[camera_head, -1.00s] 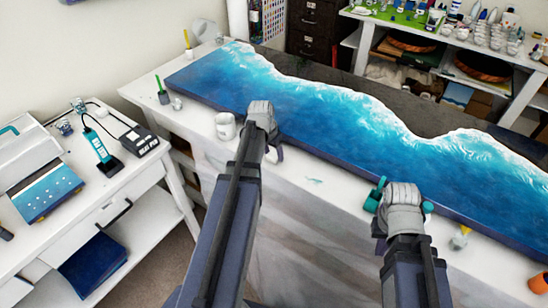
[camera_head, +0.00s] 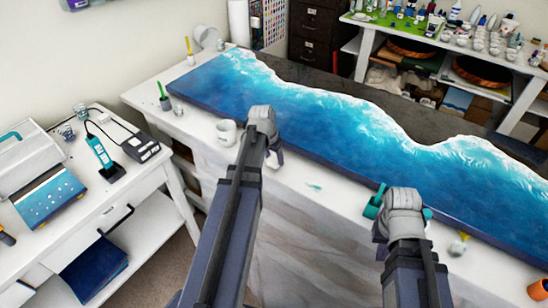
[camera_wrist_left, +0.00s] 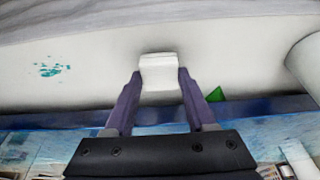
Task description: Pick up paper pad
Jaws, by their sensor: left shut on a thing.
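My left gripper (camera_wrist_left: 156,84) is shut on a small white block-like paper pad (camera_wrist_left: 158,70), held between its two dark fingers in the left wrist view. In the head view the left gripper (camera_head: 272,150) is over the front strip of the white table, right of a white mug, and a bit of the white pad (camera_head: 275,160) shows beside it. I cannot tell whether the pad still touches the table. My right gripper (camera_head: 398,215) is over the table's front edge; its fingers are hidden behind its own wrist.
A teal object (camera_head: 373,203) shows beside the right wrist, partly hidden. The blue resin panel (camera_head: 300,125) fills most of the table (camera_head: 140,97). The white mug (camera_head: 226,132) stands close left of my left gripper. A small green thing (camera_wrist_left: 215,95) lies near the right finger.

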